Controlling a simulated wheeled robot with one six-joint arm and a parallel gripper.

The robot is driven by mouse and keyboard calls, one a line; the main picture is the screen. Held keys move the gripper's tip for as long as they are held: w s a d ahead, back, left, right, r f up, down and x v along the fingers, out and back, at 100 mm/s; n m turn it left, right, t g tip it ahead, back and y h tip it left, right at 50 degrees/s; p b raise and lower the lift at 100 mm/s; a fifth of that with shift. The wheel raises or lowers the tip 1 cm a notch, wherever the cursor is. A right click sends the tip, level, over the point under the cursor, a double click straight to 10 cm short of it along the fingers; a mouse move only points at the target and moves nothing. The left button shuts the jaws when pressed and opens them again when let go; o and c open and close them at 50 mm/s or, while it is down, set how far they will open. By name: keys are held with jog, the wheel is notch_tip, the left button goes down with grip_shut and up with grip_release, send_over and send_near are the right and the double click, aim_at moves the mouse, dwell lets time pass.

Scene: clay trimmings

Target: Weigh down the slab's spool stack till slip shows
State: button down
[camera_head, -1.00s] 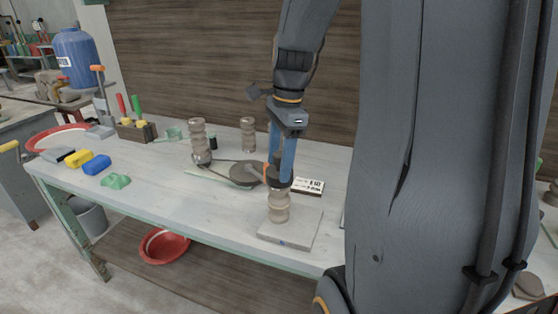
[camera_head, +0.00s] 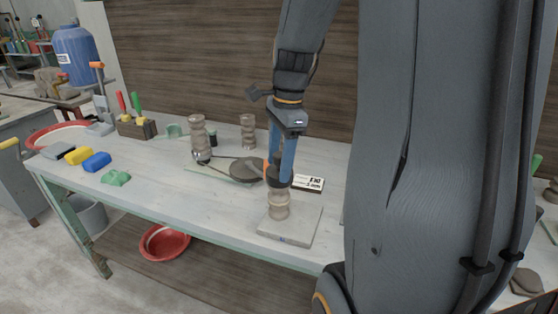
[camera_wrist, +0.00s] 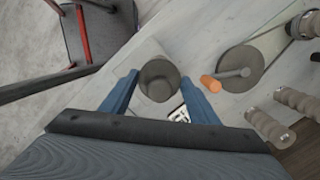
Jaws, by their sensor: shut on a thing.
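The grey slab (camera_head: 300,232) lies near the table's front edge. The pale brown spool stack (camera_head: 279,208) stands upright on it, below my gripper (camera_head: 279,180). My gripper points down, its blue fingers closed around a dark round piece (camera_head: 277,182) at the stack's top. In the wrist view this round piece (camera_wrist: 159,78) sits between the fingertips (camera_wrist: 159,95). It seems to touch the stack, but the fingers hide the contact. I cannot make out any slip at the slab.
Two taller spool columns (camera_head: 198,138) (camera_head: 248,131) stand farther back. A small white card (camera_head: 309,182) is right of the fingers.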

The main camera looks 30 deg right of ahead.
jog(key=c, duration=0.6)
grip_release()
jog(key=r, duration=0.5)
jog(key=d+r+b, duration=0.1)
jog(key=r, duration=0.1)
jog(key=shift+r, duration=0.35)
jog(key=s+a+f+n, duration=0.2)
jog(key=a+f+n, duration=0.2)
jog(key=f+n, duration=0.1)
jog(key=s+a+f+n+h, duration=0.1)
jog(key=s+a+f+n, duration=0.2)
jog(key=a+f+n, duration=0.2)
jog(key=s+a+f+n, duration=0.2)
jog(key=a+f+n, duration=0.3)
jog(key=n, duration=0.5)
jog(key=shift+s+f+t, duration=0.15)
jog(key=shift+f+t, duration=0.05)
jog(key=shift+f, duration=0.3)
jog(key=shift+s+f+t, duration=0.15)
jog(key=shift+f+t, duration=0.05)
jog(key=shift+f, duration=0.25)
